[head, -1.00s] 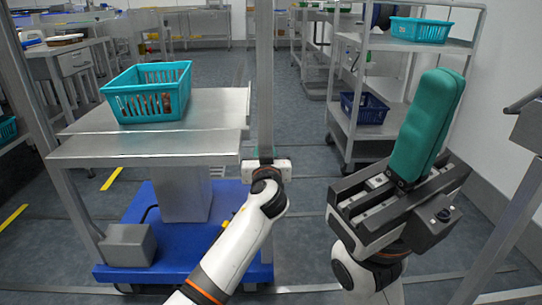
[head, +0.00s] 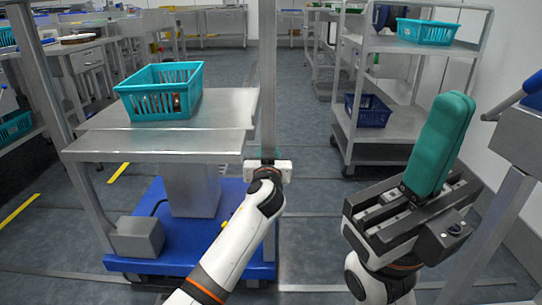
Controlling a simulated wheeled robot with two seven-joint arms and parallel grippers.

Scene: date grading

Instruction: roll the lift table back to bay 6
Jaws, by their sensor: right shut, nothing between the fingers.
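The lift table (head: 165,146) stands in front of me at left, with a steel top, a grey column, a blue wheeled base (head: 190,255) and tall upright posts. A teal basket (head: 160,113) with brownish contents sits on its top. My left gripper (head: 266,163) is at the table's right-hand post (head: 268,80) and appears shut on it; its fingertips are mostly hidden. My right gripper (head: 439,145) is raised at the right, its teal fingers shut together and empty, apart from the table. No bay number is readable.
A grey shelf trolley (head: 400,150) stands behind my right gripper, holding a teal basket (head: 427,32) and a navy bin (head: 368,110). A steel frame with a blue-ended bar (head: 532,88) is close at right. Workbenches line the left. Yellow floor marks (head: 20,208) lie at left.

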